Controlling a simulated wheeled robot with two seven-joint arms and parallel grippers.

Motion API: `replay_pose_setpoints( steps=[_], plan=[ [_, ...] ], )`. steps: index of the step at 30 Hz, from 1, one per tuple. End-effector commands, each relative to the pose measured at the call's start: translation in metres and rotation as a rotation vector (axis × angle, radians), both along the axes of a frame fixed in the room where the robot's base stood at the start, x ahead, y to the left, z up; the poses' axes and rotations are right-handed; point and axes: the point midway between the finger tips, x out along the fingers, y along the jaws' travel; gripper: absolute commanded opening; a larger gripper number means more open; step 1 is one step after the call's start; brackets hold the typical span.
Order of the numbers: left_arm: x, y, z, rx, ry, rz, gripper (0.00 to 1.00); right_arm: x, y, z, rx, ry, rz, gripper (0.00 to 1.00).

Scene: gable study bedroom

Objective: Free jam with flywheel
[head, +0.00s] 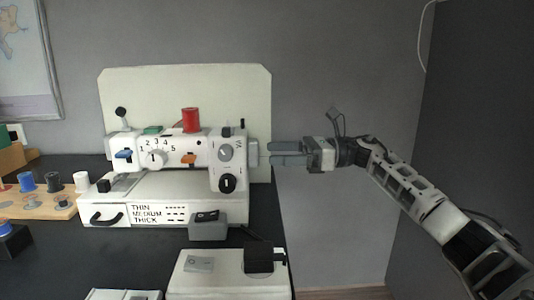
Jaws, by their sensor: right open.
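A white sewing machine (185,148) stands on the dark table, with a red thread spool (190,119) on top and a numbered dial on its front. The pale flywheel (253,152) sticks out of the machine's right side. My right gripper (272,153) is just right of the flywheel and level with it. Its two grey fingers point left at the flywheel, open, with nothing seen between them. I cannot tell whether the fingertips touch the wheel. My left gripper is not in view.
A foot pedal block (230,278) and a small grey box (207,227) stand in front of the machine. A wooden spool rack (40,203) is at left. A pale board (185,83) stands behind the machine.

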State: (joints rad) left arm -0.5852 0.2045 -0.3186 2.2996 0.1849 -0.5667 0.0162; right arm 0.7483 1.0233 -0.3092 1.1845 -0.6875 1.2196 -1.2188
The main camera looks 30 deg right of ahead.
Motion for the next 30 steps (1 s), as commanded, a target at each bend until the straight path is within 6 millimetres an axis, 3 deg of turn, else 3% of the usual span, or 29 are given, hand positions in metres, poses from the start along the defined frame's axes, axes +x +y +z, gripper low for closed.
replay_pose_setpoints(
  steps=[6, 17, 22, 30],
  plan=[
    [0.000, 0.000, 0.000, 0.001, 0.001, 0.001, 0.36, 0.014, 0.022, 0.000, 0.000, -0.001, 0.001, 0.79],
    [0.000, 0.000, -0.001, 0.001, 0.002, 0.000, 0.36, 0.016, 0.027, 0.000, 0.000, 0.000, -0.001, 0.79],
    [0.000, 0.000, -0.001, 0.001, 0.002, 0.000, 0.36, 0.016, 0.027, 0.000, 0.000, 0.000, 0.000, 0.37],
    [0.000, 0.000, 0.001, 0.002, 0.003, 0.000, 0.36, 0.016, 0.026, 0.000, 0.006, 0.010, 0.000, 0.34]
  ],
)
